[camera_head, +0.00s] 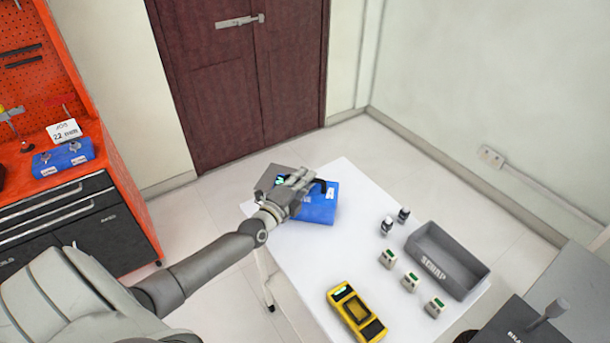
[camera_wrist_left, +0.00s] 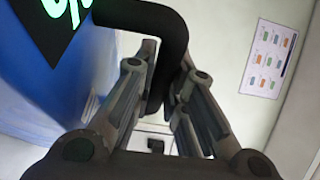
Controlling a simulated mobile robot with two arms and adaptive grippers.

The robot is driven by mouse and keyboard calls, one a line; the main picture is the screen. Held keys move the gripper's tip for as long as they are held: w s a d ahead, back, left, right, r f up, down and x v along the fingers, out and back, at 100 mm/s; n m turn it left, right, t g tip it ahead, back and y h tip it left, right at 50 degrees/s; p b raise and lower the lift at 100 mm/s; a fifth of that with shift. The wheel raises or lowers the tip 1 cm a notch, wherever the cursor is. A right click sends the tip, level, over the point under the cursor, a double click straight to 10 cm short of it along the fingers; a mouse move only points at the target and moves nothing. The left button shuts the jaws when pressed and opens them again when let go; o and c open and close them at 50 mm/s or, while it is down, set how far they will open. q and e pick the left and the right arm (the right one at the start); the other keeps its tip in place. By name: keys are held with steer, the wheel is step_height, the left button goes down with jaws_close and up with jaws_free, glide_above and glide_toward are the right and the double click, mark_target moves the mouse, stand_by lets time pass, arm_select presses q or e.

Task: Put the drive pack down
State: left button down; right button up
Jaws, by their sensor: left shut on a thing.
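The blue drive pack (camera_head: 320,208) is at the far end of the white table (camera_head: 290,240). My left gripper (camera_head: 303,184) is shut on its black handle (camera_wrist_left: 172,40). In the left wrist view the handle passes down between the two fingers (camera_wrist_left: 158,105), and the blue side of the pack (camera_wrist_left: 40,95) fills the left, with a dark panel and glowing green marks. I cannot tell whether the pack's underside touches the table. My right gripper is not in view.
A grey SCRAP bin (camera_head: 447,262), several small white-green blocks (camera_head: 410,281), two small dark-topped cylinders (camera_head: 387,226) and a yellow device (camera_head: 355,312) occupy the table's right and near parts. Another blue unit (camera_head: 62,158) sits on the orange bench (camera_head: 110,190). The table's middle is clear.

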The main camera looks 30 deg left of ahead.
arm_select(q)
steer(key=shift+r, duration=0.35)
steer(key=shift+f, duration=0.15)
steer(key=c, duration=1.7)
jaws_free()
steer(key=shift+f, duration=0.25)
steer(key=shift+o, duration=1.1)
steer(key=shift+s, duration=0.1)
steer(key=shift+d, duration=0.1)
steer(key=shift+r, duration=0.1)
steer(key=shift+s, duration=0.5)
steer(key=s, duration=1.1)
